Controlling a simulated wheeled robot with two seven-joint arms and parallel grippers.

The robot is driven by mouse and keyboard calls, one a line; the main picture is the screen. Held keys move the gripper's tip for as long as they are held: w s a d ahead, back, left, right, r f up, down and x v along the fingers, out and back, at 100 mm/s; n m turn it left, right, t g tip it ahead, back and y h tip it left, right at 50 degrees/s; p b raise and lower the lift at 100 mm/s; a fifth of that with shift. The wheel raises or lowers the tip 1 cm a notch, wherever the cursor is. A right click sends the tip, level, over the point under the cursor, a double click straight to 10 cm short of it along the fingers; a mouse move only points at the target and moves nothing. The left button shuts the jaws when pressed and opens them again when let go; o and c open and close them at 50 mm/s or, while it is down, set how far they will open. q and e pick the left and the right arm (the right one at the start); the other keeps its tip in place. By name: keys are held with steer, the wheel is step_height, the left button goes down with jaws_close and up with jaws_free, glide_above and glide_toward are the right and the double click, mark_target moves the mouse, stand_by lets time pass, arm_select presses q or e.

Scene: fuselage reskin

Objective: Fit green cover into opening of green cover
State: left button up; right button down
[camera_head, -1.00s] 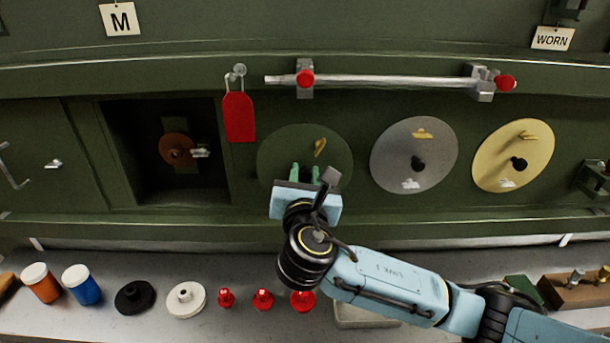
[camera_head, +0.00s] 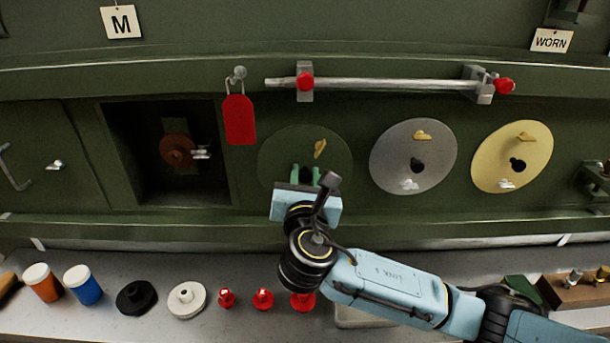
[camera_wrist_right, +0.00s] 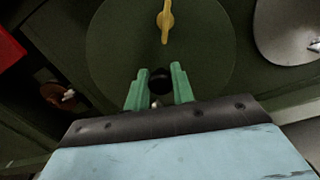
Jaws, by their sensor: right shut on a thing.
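The round green cover (camera_head: 283,154) stands upright against the dark green wall, left of the silver disc. It has a yellow lever near its top and a black round spot at its middle. It also shows in the right wrist view (camera_wrist_right: 110,50). My right gripper (camera_head: 305,177) is at its lower middle, with green fingers on either side of the black spot (camera_wrist_right: 160,80). A small silver part (camera_wrist_right: 155,102) shows between the fingers, and the gripper is shut on the cover. The exact contact is hidden. I cannot tell an opening rim behind the cover. My left gripper is out of view.
A square recess (camera_head: 140,150) with a brown round part lies to the left. A silver disc (camera_head: 390,160) and a yellow disc (camera_head: 490,165) stand to the right. A red tag (camera_head: 239,120) and a metal rail (camera_head: 390,82) are above. Jars and several small parts line the bench (camera_head: 215,325).

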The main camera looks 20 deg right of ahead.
mark_target(305, 166)
steer(key=shift+r, duration=0.15)
steer(key=shift+p+x, duration=0.55)
steer(key=shift+x, duration=1.15)
stand_by(0.5)
steer(key=c, duration=1.1)
jaws_free()
steer(key=shift+s, duration=0.1)
steer(key=shift+p+v, duration=0.85)
steer(key=shift+v, duration=0.35)
steer(key=shift+p+v, duration=0.6)
steer(key=shift+v, duration=0.65)
